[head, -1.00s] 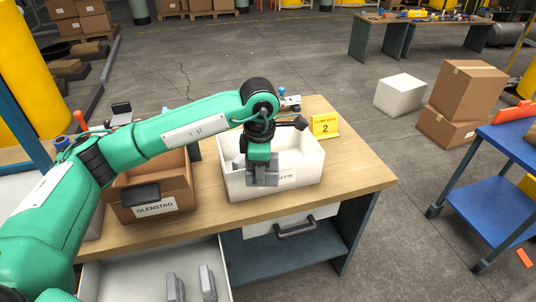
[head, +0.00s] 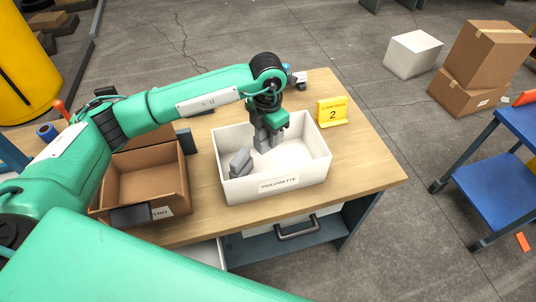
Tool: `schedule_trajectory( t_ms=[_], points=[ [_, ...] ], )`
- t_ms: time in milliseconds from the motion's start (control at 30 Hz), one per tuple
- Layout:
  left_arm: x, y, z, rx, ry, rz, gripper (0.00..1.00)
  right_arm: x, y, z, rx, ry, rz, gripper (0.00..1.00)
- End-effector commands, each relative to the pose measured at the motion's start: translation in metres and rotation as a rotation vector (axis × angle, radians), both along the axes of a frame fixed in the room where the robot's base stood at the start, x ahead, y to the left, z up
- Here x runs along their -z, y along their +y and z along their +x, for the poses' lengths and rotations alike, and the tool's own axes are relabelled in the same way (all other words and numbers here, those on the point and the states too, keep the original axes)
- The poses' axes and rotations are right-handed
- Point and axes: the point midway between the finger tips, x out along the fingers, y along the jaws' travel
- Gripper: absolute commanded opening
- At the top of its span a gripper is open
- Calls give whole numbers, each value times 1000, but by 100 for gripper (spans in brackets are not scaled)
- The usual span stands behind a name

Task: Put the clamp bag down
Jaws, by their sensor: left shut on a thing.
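My left gripper (head: 264,142) reaches down from above into the white bin (head: 232,187) on the wooden workbench. It is shut, with grey parts at its tip inside the bin, toward the back. What it holds is hard to tell apart from its grey fingers. A grey blocky piece (head: 240,162) leans in the bin just left of the gripper; I cannot tell for certain whether it is a clamp bag. My right gripper is not in view.
An open cardboard box (head: 150,178) stands left of the bin. A yellow sign marked 2 (head: 332,112) stands to its right, on the workbench (head: 365,165). Bench top between sign and right edge is clear. A blue cart (head: 500,175) stands farther right.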

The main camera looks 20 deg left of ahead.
Motion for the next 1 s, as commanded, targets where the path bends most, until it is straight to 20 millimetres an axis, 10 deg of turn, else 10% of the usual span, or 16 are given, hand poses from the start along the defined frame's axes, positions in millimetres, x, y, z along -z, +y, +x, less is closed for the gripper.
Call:
schedule_trajectory(
  t_ms=[300,1000],
  points=[
    [61,0,0,0,1,1,11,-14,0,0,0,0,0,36],
    [110,0,0,1,-1,-1,11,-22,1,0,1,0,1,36]
  ],
)
